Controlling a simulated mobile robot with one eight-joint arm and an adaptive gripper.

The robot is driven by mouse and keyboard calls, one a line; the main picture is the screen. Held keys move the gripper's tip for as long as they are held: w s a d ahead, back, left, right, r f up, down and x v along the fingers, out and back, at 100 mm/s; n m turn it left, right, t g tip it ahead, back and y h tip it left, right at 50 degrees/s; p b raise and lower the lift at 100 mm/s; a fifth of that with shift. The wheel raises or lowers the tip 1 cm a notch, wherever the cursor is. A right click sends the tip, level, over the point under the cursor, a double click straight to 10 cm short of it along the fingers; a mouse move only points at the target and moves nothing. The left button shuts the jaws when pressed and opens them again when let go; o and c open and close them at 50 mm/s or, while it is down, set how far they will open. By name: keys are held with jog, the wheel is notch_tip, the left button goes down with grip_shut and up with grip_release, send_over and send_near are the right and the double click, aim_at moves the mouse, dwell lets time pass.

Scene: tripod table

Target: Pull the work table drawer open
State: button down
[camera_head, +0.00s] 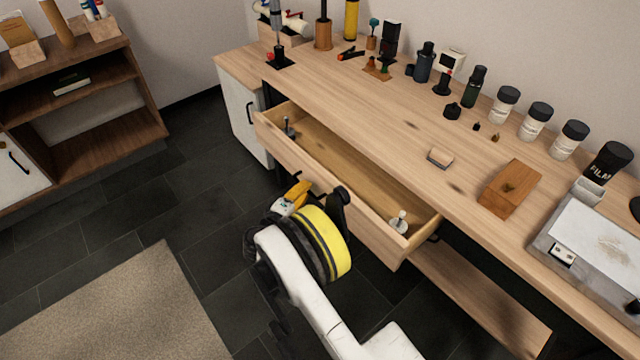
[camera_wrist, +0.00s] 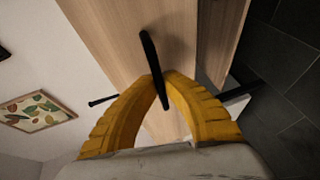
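The light wood work table (camera_head: 400,115) has its wide drawer (camera_head: 372,232) pulled out, and its inside shows from above. Two small objects, one at the left end (camera_head: 288,130) and one at the right end (camera_head: 399,222), stand in it. My gripper (camera_head: 303,187) is at the middle of the drawer front. In the wrist view my yellow fingers (camera_wrist: 161,78) close around the black bar handle (camera_wrist: 152,55) on the drawer front (camera_wrist: 110,35). The fingertips meet at the bar. In the head view my wrist hides most of the handle.
Bottles, jars (camera_head: 502,105) and small tools stand along the table's back. A wooden block (camera_head: 510,188) and a grey machine (camera_head: 590,245) are at the right. A brown shelf (camera_head: 90,80) stands at left. The dark floor (camera_head: 200,200) between shelf and table is clear, with a rug (camera_head: 110,310) in front.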

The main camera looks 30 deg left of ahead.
jog(key=shift+s+a, duration=0.35)
jog(key=shift+s, duration=0.4)
jog(key=shift+s+a, duration=0.3)
jog(key=shift+s, duration=0.5)
jog(key=shift+s+a, duration=0.35)
jog(key=shift+s, duration=0.4)
jog(key=c, duration=1.5)
grip_release()
jog(key=s+r, duration=0.2)
jog(key=s, duration=0.9)
jog(key=shift+s+r, duration=0.15)
jog(key=shift+s, duration=0.25)
